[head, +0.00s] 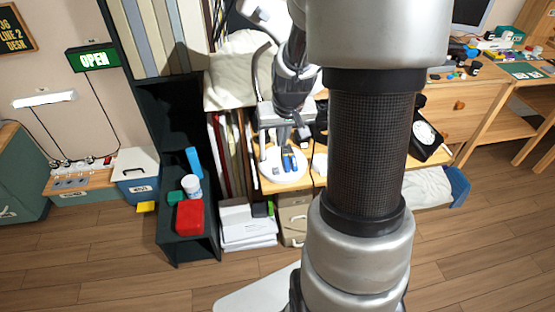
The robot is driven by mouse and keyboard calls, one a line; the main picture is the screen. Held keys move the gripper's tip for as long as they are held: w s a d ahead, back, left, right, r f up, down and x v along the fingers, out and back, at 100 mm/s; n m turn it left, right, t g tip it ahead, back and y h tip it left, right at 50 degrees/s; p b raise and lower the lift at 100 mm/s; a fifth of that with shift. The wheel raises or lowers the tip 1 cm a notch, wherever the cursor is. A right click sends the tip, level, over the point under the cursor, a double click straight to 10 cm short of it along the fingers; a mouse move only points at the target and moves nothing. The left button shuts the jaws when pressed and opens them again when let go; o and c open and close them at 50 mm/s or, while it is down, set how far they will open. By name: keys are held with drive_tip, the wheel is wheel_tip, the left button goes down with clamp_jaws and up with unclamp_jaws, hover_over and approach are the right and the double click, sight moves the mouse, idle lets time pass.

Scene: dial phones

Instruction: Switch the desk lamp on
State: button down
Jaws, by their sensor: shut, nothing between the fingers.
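The desk lamp seems to be the pale one with a round white base (271,171) on the wooden desk, left of my thick arm link. A thin curved stem rises at its left, and a white head shows near the top edge. My gripper (288,158) points down over the base, with its narrow fingers together and nothing seen between them. I cannot tell whether the fingertips touch the base. The lamp's switch cannot be made out, and my gripper and wrist cover part of the lamp. No glow from the lamp is visible.
A black dial phone (427,137) stands right of my arm link, which hides the middle of the desk. A dark shelf unit (181,247) with a red box (190,217) stands left. Wooden floor is clear at lower left.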

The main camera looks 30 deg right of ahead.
sight(278, 167)
drive_tip(key=b+x, duration=0.1)
drive_tip(key=x, duration=0.3)
drive_tip(key=b+x, duration=0.1)
drive_tip(key=x, duration=0.4)
drive_tip(key=b+x, duration=0.2)
drive_tip(key=x, duration=0.3)
drive_tip(key=shift+s+a, duration=0.15)
drive_tip(key=shift+s, duration=0.15)
